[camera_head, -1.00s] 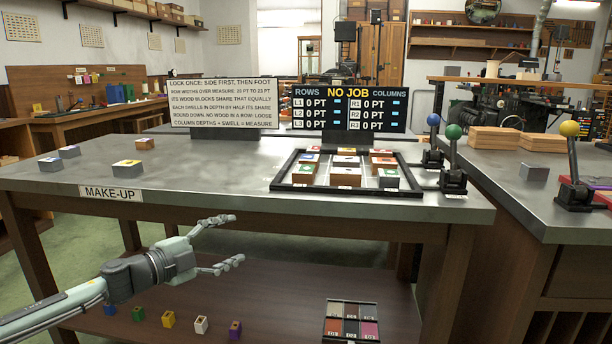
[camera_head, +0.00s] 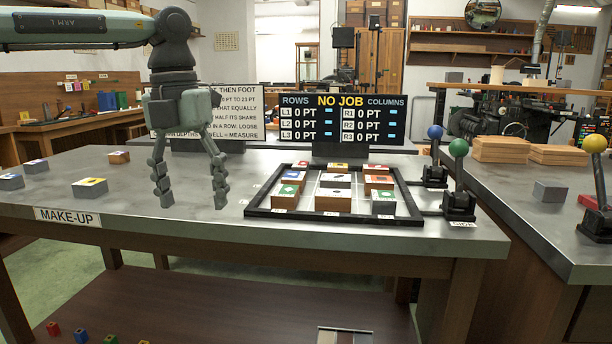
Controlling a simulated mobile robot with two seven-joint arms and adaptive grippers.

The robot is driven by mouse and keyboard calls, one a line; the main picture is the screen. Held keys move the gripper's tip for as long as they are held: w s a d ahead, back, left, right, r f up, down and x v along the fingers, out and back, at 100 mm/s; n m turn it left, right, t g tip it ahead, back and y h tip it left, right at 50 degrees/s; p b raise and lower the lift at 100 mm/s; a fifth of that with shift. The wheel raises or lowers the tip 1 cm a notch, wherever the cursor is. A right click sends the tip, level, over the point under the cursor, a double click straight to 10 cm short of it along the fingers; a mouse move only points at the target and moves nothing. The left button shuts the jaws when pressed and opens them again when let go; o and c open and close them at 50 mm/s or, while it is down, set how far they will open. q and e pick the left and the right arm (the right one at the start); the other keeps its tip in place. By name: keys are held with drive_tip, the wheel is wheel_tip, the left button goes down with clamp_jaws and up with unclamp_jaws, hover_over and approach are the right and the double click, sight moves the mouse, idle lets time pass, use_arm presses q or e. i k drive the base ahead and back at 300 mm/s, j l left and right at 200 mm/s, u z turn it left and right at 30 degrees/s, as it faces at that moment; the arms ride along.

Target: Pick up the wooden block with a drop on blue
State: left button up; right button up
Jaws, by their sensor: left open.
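My left gripper (camera_head: 193,202) points down over the tabletop, left of the black-framed tray (camera_head: 250,211). Its fingers are apart with nothing between them. In the tray stand several blocks with coloured picture tops, some with wooden sides and some grey. My right gripper is out of view.
A grey block with a yellow top (camera_head: 90,188) and a small wooden block (camera_head: 119,157) stand left of my gripper. Signboards (camera_head: 342,118) rise behind the tray. Levers with blue and green knobs (camera_head: 458,149) stand at its right. Bare tabletop lies between gripper and tray.

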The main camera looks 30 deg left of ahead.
sight(289, 178)
drive_tip(key=i, duration=1.15)
